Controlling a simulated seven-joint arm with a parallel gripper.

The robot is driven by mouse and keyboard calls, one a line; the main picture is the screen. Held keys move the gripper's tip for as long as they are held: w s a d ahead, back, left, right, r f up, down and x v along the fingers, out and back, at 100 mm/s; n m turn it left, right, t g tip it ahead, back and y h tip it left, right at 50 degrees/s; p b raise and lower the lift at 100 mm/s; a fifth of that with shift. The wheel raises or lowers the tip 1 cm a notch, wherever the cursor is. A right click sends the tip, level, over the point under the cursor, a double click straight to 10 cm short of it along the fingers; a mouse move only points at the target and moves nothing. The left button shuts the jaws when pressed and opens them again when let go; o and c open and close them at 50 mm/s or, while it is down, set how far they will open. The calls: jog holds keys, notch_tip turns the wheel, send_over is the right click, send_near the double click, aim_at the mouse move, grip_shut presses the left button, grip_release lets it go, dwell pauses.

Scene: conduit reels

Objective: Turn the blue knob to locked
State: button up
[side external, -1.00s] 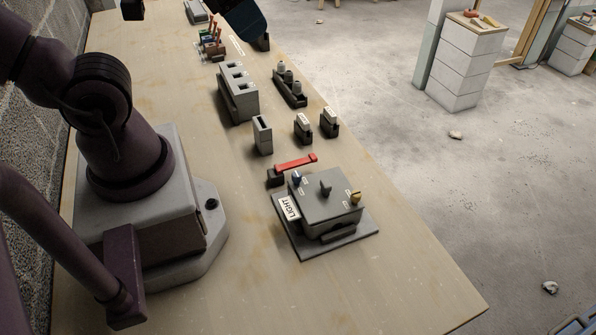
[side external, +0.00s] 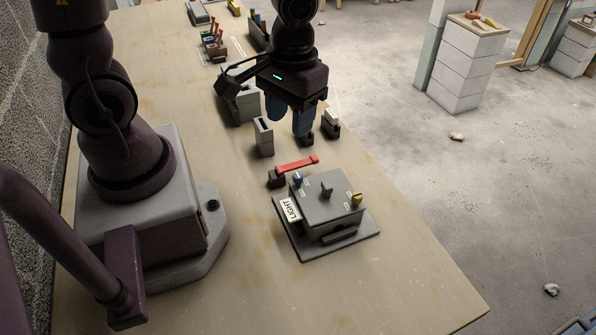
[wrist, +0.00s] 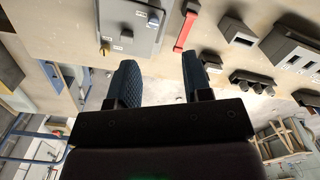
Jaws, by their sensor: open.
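The blue knob (side external: 297,179) sits on the top of the grey box (side external: 338,207) with the "LIGHT" label, at the corner near the red bar. It also shows in the wrist view (wrist: 153,20), near the top edge. A dark knob (side external: 325,190) and a brass knob (side external: 356,198) are on the same face. The markings beside the knobs are too small to read. My gripper (side external: 289,124) is open and empty, above the table behind the box and apart from it. In the wrist view its two blue fingers (wrist: 160,65) are spread, below the box in the picture.
A red bar (side external: 297,163) on a dark block lies just behind the box. Grey slotted blocks (side external: 263,136) and small dark holders (side external: 330,124) stand near my gripper. The table (side external: 250,270) is clear in front of the box. Its right edge drops to the floor.

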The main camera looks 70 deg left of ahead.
aim_at(298, 175)
jog(key=f, duration=0.4)
jog(key=f+n, duration=0.1)
jog(key=f, duration=0.3)
jog(key=w+f+n, duration=0.1)
jog(key=f, duration=0.4)
jog(key=shift+d+f+t, duration=0.1)
jog(key=shift+d+t, duration=0.15)
jog(key=shift+t, duration=0.05)
grip_shut()
